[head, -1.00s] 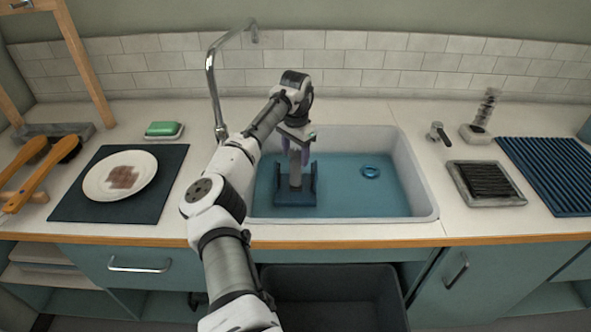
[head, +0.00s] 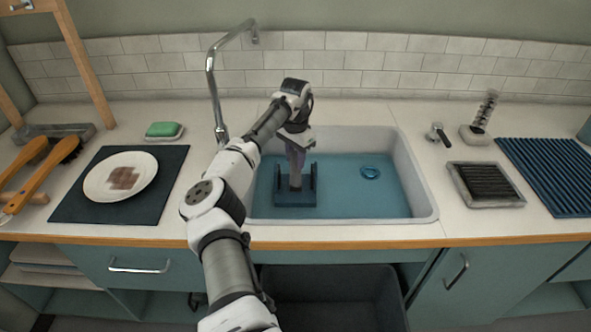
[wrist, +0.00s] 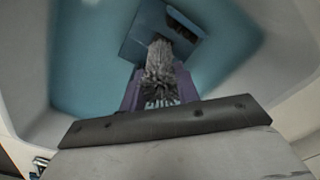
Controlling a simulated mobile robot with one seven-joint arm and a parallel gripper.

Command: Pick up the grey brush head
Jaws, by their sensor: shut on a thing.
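The grey brush head (head: 296,180) stands upright in a dark blue stand (head: 297,199) in the sink. In the wrist view the brush head (wrist: 160,78) shows its grey bristles between the purple fingers, with its far end at the blue stand (wrist: 138,42). My gripper (head: 296,163) reaches down from above and is shut on the brush head's upper part. The fingers hide much of it in the head view. I cannot tell whether its lower end touches the stand's base.
A tap (head: 213,95) rises behind my arm. A plate (head: 90,185) lies at left, a black-bristled tray (head: 515,201) and a blue ribbed mat (head: 555,180) at right.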

